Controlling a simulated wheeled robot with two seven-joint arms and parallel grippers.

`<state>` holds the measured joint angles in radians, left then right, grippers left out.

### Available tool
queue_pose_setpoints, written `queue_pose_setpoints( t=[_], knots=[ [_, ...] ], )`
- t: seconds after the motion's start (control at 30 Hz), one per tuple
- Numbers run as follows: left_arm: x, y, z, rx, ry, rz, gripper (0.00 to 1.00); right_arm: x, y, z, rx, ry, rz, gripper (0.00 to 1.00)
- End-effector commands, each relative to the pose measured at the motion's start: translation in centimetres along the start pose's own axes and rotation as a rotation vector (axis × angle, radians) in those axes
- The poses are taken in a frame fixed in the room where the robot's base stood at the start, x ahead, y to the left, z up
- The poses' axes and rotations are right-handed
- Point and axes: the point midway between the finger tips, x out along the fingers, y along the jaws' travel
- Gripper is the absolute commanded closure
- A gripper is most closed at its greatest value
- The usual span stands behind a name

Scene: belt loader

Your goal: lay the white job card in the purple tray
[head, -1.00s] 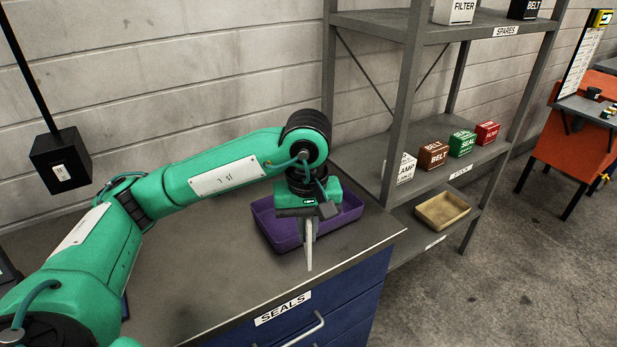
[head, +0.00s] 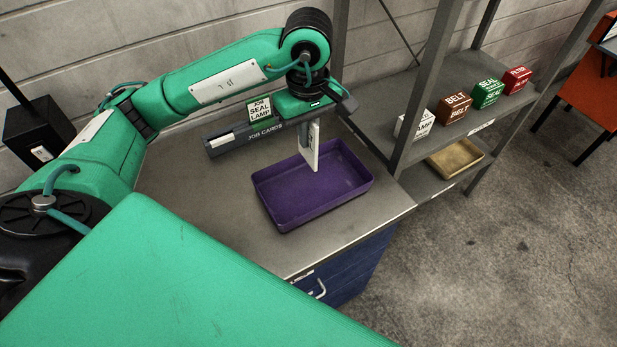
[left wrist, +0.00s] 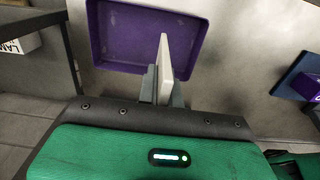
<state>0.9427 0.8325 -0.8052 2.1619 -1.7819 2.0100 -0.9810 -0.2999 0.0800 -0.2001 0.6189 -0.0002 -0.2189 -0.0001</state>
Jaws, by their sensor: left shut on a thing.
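The white job card (head: 310,153) is gripped in my left gripper (head: 306,132) and hangs upright. In the head view its lower part overlaps the back rim and inside of the purple tray (head: 302,195). The tray is empty and sits on the grey bench top. In the left wrist view the card (left wrist: 164,68) stands edge-on between the fingers (left wrist: 162,90), in front of the tray's near wall (left wrist: 125,57). The card's exact height above the tray cannot be told. My right gripper is not in view.
A dark job card rack (head: 240,138) with a green-and-white sign (head: 259,109) stands behind and left of the tray. A grey shelf post (head: 425,85) rises right of the bench. Small labelled boxes (head: 455,107) and a tan tray (head: 456,158) are on the shelves. Bench top left of the tray is clear.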

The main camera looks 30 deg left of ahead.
Motion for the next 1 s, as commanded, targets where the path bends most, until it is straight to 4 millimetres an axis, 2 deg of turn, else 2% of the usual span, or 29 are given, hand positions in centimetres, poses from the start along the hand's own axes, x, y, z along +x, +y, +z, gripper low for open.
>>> queue_pose_setpoints(
  t=[0.5,0.83,1.0],
  knots=[
    [10.0,-0.2,0.0,-0.001,-0.001,-0.005,1.00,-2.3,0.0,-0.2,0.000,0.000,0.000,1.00],
    [12.8,-0.1,0.0,0.000,0.000,-0.003,1.00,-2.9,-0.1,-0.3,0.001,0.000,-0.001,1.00],
    [15.2,-0.1,0.0,-0.001,-0.001,-0.003,1.00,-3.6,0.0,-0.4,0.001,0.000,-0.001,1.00]
  ],
)
